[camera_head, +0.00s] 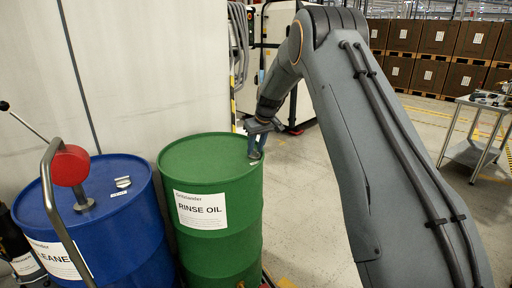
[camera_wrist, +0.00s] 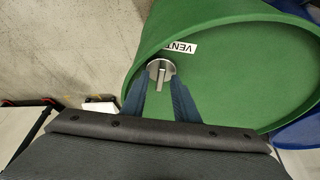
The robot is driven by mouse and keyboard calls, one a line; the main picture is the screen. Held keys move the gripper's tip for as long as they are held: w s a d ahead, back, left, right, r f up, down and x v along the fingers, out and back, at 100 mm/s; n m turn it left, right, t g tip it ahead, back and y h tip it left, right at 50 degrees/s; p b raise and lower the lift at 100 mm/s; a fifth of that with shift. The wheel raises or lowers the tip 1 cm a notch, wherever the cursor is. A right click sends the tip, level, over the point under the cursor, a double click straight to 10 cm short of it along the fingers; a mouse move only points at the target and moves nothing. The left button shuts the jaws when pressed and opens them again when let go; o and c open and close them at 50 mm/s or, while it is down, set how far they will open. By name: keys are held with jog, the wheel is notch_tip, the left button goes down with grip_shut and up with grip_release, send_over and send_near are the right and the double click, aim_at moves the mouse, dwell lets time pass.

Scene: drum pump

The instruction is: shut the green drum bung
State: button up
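The green drum (camera_head: 212,170) stands upright beside the wall, with a white "RINSE OIL" label on its side. In the wrist view, its green top (camera_wrist: 235,75) carries a round silver bung (camera_wrist: 160,70) with a raised bar, close to the rim and beside a "VENT" label (camera_wrist: 180,47). My gripper (camera_head: 255,154) points down over the right edge of the drum top. In the wrist view, its two blue fingers (camera_wrist: 159,90) are apart, with the bung's bar between their tips. I cannot tell whether they touch it. In the head view the bung is hidden by the gripper.
A blue drum (camera_head: 125,235) stands to the left, with a red pump head (camera_head: 71,165), a curved metal pipe and a silver fitting (camera_head: 123,182) on top. A metal cart (camera_head: 478,150) and stacked boxes (camera_head: 425,75) are at right. Floor right of the green drum is clear.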

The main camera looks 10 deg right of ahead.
jog(key=shift+c, duration=0.2)
grip_shut()
